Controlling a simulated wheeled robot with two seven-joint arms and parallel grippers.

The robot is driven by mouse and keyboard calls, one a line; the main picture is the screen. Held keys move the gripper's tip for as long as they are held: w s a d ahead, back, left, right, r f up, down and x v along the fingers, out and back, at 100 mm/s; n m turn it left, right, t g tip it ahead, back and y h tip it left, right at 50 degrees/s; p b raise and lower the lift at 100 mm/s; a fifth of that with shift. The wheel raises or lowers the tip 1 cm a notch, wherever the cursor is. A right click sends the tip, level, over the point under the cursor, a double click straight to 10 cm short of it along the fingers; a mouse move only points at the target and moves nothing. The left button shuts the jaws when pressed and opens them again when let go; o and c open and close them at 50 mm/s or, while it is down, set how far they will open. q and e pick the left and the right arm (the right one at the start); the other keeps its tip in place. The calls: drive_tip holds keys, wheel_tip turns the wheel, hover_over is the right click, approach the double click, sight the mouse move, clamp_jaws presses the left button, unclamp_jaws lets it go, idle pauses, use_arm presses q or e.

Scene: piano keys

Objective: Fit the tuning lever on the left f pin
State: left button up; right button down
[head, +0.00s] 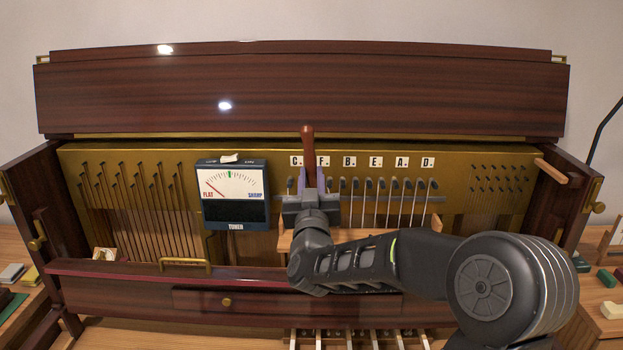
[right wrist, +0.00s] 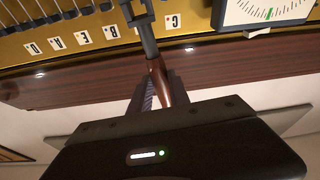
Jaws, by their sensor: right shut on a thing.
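The tuning lever (head: 307,145) has a reddish-brown wooden handle and stands roughly upright in front of the pin panel in the head view. My right gripper (head: 310,192) is shut on it, below the C and F labels. In the right wrist view the lever's wooden handle (right wrist: 160,77) lies between the fingers (right wrist: 160,92), with its dark metal shaft (right wrist: 146,35) reaching toward the panel. The F label (head: 323,161) shows in the head view, but my gripper and the lever hide the left f pin. I cannot tell whether the lever's head touches it. My left gripper is not in view.
A tuner (head: 233,212) stands left of the lever, its needle toward FLAT. Several pins (head: 394,184) line up to the right on the brass panel (head: 455,205). A wooden ledge (head: 287,241) lies below. A wooden peg (head: 551,171) juts out at the far right.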

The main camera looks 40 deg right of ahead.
drive_tip(key=x, duration=0.2)
drive_tip(key=f+p+x, duration=0.1)
drive_tip(key=x, duration=0.1)
drive_tip(key=p+x, duration=0.1)
drive_tip(key=x, duration=0.2)
drive_tip(key=shift+d+f, duration=0.15)
drive_tip(key=shift+f, duration=0.15)
drive_tip(key=shift+b, duration=0.75)
idle(0.6)
drive_tip(key=shift+w+d, duration=0.15)
drive_tip(key=shift+w, duration=0.05)
idle(0.4)
drive_tip(key=shift+w+d+b, duration=0.15)
drive_tip(key=shift+w+b, duration=0.1)
drive_tip(key=shift+b, duration=0.05)
drive_tip(key=shift+w+d, duration=0.25)
drive_tip(key=shift+w, duration=0.1)
idle(0.3)
drive_tip(key=shift+w+d+b, duration=0.25)
drive_tip(key=shift+w+b, duration=0.05)
idle(0.5)
drive_tip(key=shift+w+d, duration=0.3)
drive_tip(key=shift+w, duration=0.1)
drive_tip(key=c, duration=1)
unclamp_jaws()
